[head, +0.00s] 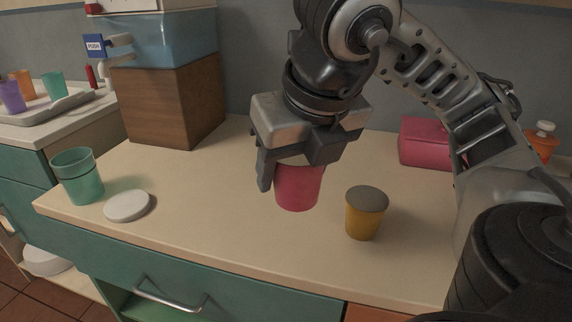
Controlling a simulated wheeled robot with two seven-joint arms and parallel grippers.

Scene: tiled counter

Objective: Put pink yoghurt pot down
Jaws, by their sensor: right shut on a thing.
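The pink yoghurt pot (297,188) is in the middle of the head view, upright over the beige counter (240,232). My right gripper (290,172) comes down from above and is shut on it, with the fingers at its upper part. The pot's rim is hidden by the gripper. I cannot tell whether its base touches the counter or hangs just above it. My left gripper is not in view.
A yellow pot with a grey lid (363,222) stands close at the right. A green cup (77,178) and white disc (128,206) are at the left. A wooden block with a water tank (172,105) and a pink box (425,142) stand behind. Counter left of the pot is clear.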

